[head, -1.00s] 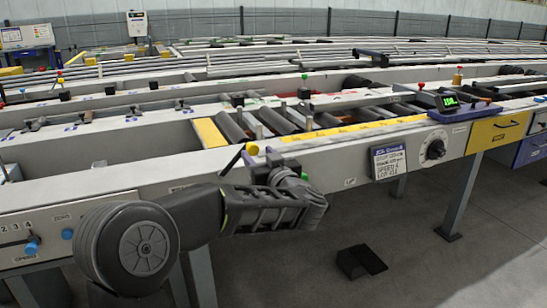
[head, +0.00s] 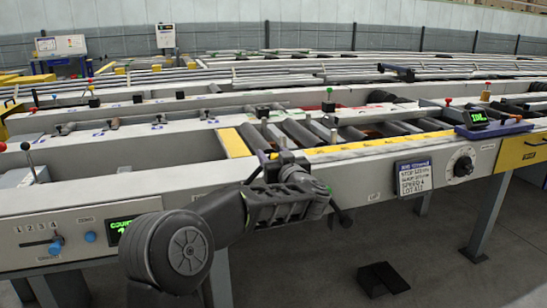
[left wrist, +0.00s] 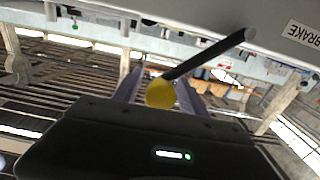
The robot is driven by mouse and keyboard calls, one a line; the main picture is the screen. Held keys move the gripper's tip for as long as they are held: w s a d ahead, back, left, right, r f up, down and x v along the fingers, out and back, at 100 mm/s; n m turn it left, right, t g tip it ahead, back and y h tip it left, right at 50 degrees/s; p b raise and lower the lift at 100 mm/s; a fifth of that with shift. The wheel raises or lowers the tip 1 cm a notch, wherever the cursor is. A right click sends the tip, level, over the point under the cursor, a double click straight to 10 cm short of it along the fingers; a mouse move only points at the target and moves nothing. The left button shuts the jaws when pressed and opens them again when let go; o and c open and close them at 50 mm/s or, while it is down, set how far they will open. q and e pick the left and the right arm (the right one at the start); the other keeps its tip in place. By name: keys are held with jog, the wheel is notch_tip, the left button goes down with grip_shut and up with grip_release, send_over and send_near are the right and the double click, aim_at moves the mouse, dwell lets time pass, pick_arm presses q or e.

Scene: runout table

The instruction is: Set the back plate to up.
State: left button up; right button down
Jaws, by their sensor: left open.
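A black lever with a yellow ball knob (head: 274,155) stands at the front rail of the runout table. In the left wrist view the yellow knob (left wrist: 160,93) lies in line with the space between my fingers, its black rod (left wrist: 208,55) running up to the right. My left gripper (head: 285,162) is open, right beside the knob; whether the fingers surround it is unclear. A label reading "BRAKE" (left wrist: 303,36) is on the surface near the rod. I cannot tell which part is the back plate. My right gripper is not in view.
The long front rail (head: 370,189) runs across close to my arm. It carries a sign (head: 413,178), a dial (head: 462,163) and a blue slider (head: 55,245). A black pedal (head: 382,280) lies on open floor.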

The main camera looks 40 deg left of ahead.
pick_arm(q)
jog(key=shift+c, duration=0.5)
grip_shut()
jog(key=shift+d, duration=0.1)
dwell(0.8)
